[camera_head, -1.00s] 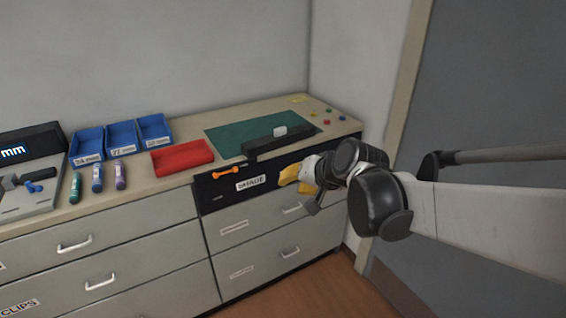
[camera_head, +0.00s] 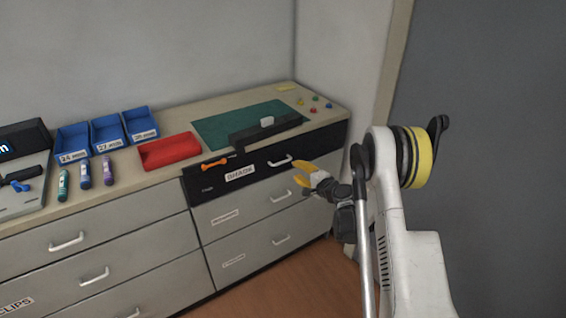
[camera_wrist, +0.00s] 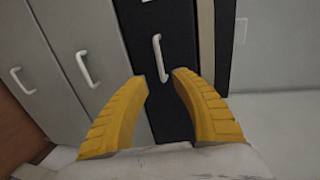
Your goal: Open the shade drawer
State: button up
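The shade drawer (camera_head: 215,186) is the black top drawer of the right-hand cabinet, with a white label and a white bar handle (camera_head: 280,161). It looks shut in the head view. In the wrist view the black drawer front (camera_wrist: 172,93) stands turned on its side, and its handle (camera_wrist: 160,57) lies beyond and between my fingertips. My gripper (camera_head: 299,174) has yellow fingers and is open, in front of the drawer just right of and below the handle. The wrist view shows both fingers (camera_wrist: 160,75) spread apart with nothing between them, and the handle apart from them.
Grey drawers with handles (camera_head: 281,196) lie below the black one. On the top stand a red tray (camera_head: 170,152), blue bins (camera_head: 107,133), a green mat (camera_head: 215,132), a black bar (camera_head: 262,134) and glue-stick-like tubes (camera_head: 85,175). Free floor (camera_head: 265,270) lies in front.

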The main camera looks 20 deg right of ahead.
aim_at(284, 162)
jog(key=b+x, duration=0.3)
jog(key=x, duration=0.7)
jog(key=shift+w+a+f, duration=0.1)
jog(key=shift+w+a, duration=0.05)
jog(key=shift+w, duration=0.05)
grip_shut()
